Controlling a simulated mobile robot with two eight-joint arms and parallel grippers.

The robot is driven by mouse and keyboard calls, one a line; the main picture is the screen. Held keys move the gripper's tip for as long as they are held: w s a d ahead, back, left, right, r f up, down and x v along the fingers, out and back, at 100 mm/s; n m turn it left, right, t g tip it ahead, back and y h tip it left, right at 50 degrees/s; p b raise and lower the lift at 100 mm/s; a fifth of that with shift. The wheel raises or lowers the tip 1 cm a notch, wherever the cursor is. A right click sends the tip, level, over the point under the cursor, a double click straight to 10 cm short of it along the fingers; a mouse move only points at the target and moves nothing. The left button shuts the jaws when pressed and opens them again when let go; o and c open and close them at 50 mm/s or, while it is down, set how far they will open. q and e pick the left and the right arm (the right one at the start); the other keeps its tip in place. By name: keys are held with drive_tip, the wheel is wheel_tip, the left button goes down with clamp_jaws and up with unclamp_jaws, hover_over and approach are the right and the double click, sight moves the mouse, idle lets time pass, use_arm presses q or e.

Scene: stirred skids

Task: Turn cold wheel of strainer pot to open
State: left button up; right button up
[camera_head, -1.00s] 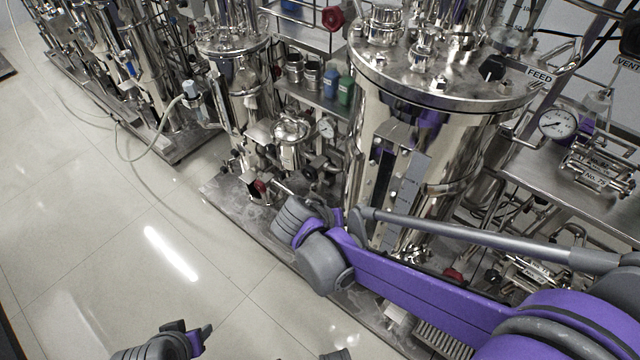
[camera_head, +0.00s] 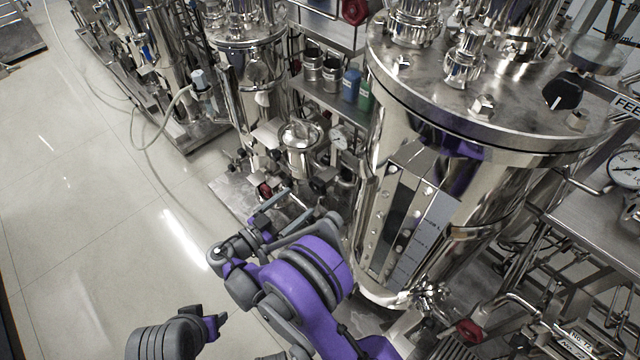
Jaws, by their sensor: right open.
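The strainer pot seems to be the small shiny lidded vessel (camera_head: 301,145) between the two larger tanks. A small red wheel (camera_head: 265,190) shows at its lower left, among pipes and dark knobs (camera_head: 320,185). I cannot read any label telling which wheel is the cold one. My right gripper (camera_head: 272,216) is open, just below and in front of the red wheel in the picture; I cannot tell whether it touches anything. My purple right arm hides part of the skid there. My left gripper (camera_head: 214,324) is low at the left over the floor, away from the pot; its jaw opening is unclear.
A large steel tank (camera_head: 480,215) stands close on the right, with another red wheel (camera_head: 470,332) at its foot. A slimmer tank (camera_head: 245,90) stands behind left. Blue (camera_head: 351,84) and green bottles sit on a shelf. The tiled floor (camera_head: 90,220) at left is clear.

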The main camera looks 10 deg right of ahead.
sight(315, 188)
drive_tip(key=x, duration=0.9)
drive_tip(key=c, duration=1.3)
